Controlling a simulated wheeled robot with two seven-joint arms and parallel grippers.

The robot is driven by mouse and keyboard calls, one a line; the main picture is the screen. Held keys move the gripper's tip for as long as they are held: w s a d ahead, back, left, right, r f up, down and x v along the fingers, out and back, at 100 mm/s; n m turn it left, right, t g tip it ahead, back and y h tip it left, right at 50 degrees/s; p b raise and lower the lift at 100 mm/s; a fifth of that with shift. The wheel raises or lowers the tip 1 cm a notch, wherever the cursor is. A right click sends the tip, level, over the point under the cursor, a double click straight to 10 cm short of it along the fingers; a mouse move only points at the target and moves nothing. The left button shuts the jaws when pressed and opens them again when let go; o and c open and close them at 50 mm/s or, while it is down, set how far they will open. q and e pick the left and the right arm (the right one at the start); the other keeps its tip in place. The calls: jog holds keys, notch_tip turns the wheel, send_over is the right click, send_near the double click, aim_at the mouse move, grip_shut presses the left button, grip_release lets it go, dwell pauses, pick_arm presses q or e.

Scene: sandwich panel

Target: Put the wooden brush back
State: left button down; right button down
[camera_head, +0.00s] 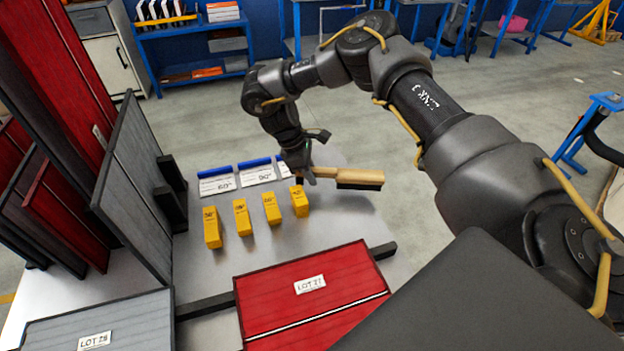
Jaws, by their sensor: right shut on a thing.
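The wooden brush (358,175) has a light wooden handle and back with dark bristles below. My right gripper (306,176) is at the far side of the grey table and is shut on the brush near its handle end. The brush points to the right from the jaws, roughly level, bristles down. I cannot tell whether the brush touches the table or is a little above it. The fingertips are small and partly hidden by the wrist. My left gripper does not show.
Several yellow numbered blocks (241,218) stand in a row left of the brush. White cards with blue tops (217,182) are behind them. A red panel (303,290) and a grey panel (110,322) lie in front. Upright panels (131,190) stand at left. The grey table (345,220) is bare before the brush.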

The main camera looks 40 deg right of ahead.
notch_tip(320, 180, down, 3)
jog(key=shift+d+f, duration=0.1)
jog(key=c, duration=1.3)
grip_release()
jog(key=shift+o, duration=0.2)
jog(key=v, duration=1.2)
